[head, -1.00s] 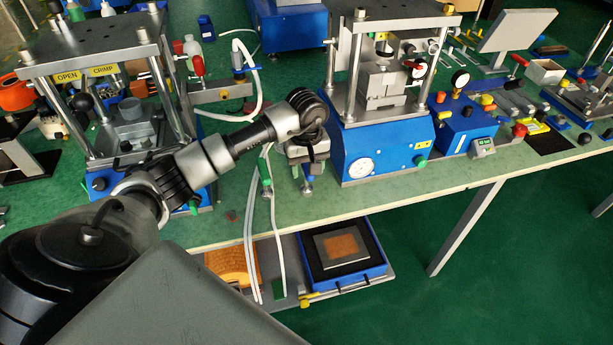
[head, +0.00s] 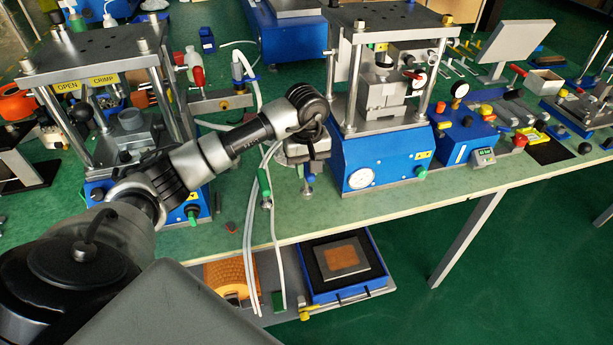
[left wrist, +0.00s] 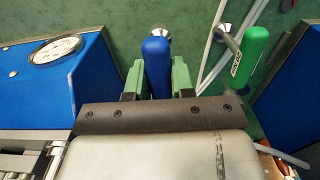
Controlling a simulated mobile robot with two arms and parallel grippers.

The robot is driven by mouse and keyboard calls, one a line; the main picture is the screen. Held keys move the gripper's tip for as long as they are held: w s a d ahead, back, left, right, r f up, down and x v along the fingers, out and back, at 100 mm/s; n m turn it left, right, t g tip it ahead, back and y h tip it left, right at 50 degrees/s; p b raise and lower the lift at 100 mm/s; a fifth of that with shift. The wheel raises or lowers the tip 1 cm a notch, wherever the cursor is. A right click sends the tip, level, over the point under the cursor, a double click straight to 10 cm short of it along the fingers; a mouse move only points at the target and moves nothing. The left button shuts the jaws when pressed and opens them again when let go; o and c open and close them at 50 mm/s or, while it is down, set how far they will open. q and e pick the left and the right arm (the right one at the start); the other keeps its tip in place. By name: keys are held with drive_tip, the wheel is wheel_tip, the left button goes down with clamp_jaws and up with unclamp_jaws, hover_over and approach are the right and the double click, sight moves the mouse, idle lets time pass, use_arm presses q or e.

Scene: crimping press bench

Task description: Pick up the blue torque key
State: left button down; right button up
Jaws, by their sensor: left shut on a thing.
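The blue torque key (left wrist: 157,65) stands between the two green fingers of my left gripper (left wrist: 158,80) in the left wrist view. Its round blue handle points toward the camera and a silver end shows beyond it. My left gripper (head: 306,178) is shut on it. In the head view the blue key (head: 308,188) shows just under the gripper, at the bench front beside the blue press. I cannot tell whether it touches the bench. A similar green-handled key (left wrist: 253,55) stands to the right in the left wrist view. My right gripper is out of view.
The blue press base (head: 380,160) with a dial is close on the gripper's right. White hoses (head: 256,215) hang over the bench edge to its left. A second press (head: 130,125) stands further left. A blue tray (head: 345,285) lies on the shelf below.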

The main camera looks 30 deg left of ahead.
use_arm(q)
drive_tip(key=s+d+r+b, duration=0.1)
drive_tip(key=s+d+r, duration=0.6)
drive_tip(key=d, duration=0.2)
drive_tip(key=shift+s+r, duration=0.35)
drive_tip(key=shift+r, duration=0.05)
